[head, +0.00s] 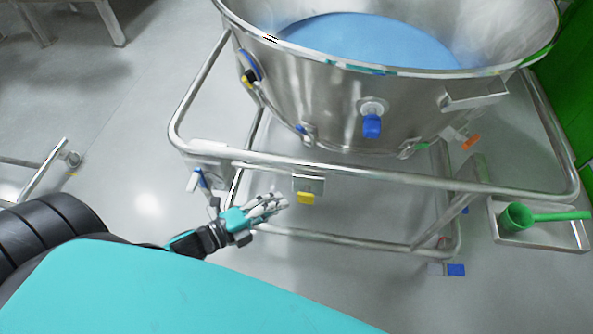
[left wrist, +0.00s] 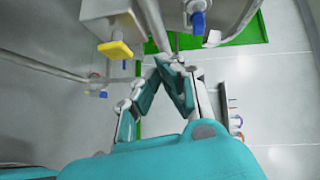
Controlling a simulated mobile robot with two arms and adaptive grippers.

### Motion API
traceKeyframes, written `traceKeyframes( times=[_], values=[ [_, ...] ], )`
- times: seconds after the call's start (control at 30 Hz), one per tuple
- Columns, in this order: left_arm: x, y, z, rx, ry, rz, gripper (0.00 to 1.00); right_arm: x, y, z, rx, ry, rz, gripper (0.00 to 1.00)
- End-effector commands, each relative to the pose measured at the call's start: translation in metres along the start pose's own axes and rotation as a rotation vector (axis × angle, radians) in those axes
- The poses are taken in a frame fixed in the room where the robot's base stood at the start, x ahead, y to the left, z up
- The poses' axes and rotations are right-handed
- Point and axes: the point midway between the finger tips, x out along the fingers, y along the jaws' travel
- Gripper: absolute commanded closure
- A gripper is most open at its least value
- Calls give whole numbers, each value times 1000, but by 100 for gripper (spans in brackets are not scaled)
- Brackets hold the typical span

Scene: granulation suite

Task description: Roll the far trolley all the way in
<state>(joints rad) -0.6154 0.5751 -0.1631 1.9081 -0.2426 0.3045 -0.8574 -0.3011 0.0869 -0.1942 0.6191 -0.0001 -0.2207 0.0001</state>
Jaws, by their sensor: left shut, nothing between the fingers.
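A steel trolley (head: 350,171) with a tubular frame carries a large round steel bowl (head: 330,112) holding blue material (head: 370,38). I cannot tell whether this is the far trolley. A yellow tab (head: 305,197) sits on a bracket under its front rail; it also shows in the left wrist view (left wrist: 115,50). My left gripper (head: 284,203) is shut and empty, low beside the rail, just left of the yellow tab in the head view. In the left wrist view the fingertips (left wrist: 170,62) meet beneath the trolley's fittings. My right gripper is not in view.
A steel tray (head: 545,238) with a green scoop (head: 518,217) is at the right. A green panel (head: 570,100) stands behind it. Another tubular frame end (head: 42,172) with a caster lies at the far left. The floor between is clear.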

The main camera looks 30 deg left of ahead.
Motion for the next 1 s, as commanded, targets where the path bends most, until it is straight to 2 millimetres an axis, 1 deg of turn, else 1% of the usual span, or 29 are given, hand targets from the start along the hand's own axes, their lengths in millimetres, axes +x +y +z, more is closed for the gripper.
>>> traceKeyframes(
  times=[0.03, 0.2, 0.33, 0.37, 0.4, 0.5, 0.63, 1.0],
  values=[
    [12, -2, 1, 1, 0, -5, 100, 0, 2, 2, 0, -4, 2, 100],
    [50, -2, 1, -1, -1, -5, 100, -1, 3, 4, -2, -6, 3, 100],
    [76, -1, 2, -2, -2, -3, 100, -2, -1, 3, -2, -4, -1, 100],
    [81, -1, 3, -1, -2, -1, 100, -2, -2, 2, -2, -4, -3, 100],
    [85, 0, 10, 1, -3, 1, 100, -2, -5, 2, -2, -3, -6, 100],
    [94, 0, 20, -1, -3, 0, 100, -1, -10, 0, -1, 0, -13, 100],
    [101, 1, 26, -3, -2, 1, 100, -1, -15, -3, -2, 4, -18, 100],
    [103, 1, 30, -4, -3, 2, 100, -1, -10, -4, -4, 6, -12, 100]
  ],
)
